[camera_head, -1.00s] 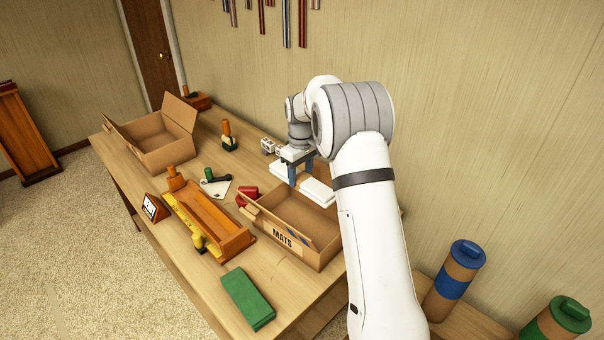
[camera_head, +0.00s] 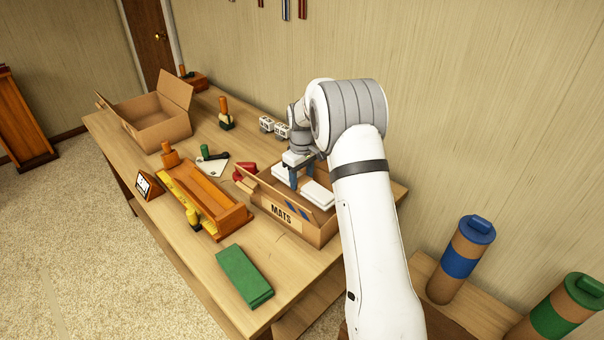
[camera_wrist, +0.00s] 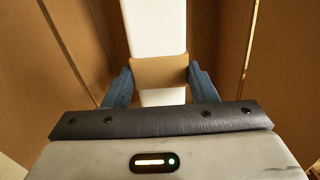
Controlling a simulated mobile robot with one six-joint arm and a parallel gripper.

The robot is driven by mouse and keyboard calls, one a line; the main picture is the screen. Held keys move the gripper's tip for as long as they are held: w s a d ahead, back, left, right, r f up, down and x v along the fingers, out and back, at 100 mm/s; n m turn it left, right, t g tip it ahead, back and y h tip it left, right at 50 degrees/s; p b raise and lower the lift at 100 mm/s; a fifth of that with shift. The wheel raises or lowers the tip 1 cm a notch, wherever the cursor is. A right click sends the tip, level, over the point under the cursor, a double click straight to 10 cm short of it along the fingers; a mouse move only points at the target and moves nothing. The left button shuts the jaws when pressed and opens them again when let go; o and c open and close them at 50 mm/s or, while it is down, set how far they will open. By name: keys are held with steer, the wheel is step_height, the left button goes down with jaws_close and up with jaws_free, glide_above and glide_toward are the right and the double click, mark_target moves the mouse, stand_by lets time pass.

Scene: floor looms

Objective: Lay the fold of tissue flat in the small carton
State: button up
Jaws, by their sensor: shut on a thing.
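The fold of tissue (camera_head: 318,196) is a long white pad with a brown band around its middle. My gripper (camera_head: 300,177) points down over the carton marked MATS (camera_head: 312,231), its blue fingers shut on the tissue at the band. The tissue looks level, inside the walls or about at the rim; whether it touches the bottom is hidden. In the wrist view, my gripper (camera_wrist: 160,82) has one finger on each side of the brown band, and the white tissue (camera_wrist: 153,28) runs on between brown carton walls. The carton's far right corner is hidden behind my arm.
A larger open carton (camera_head: 160,130) stands at the back left. A wooden tray (camera_head: 222,205), a green block (camera_head: 243,275) and a red item (camera_head: 246,171) lie left of the MATS carton. Capped cylinders (camera_head: 461,260) stand at right.

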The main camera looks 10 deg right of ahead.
steer(key=shift+f+b, duration=1.9)
steer(key=shift+f, duration=1.8)
steer(key=o, duration=1.1)
steer(key=shift+c, duration=0.2)
step_height(320, 180, up, 8)
steer(key=shift+f, duration=0.1)
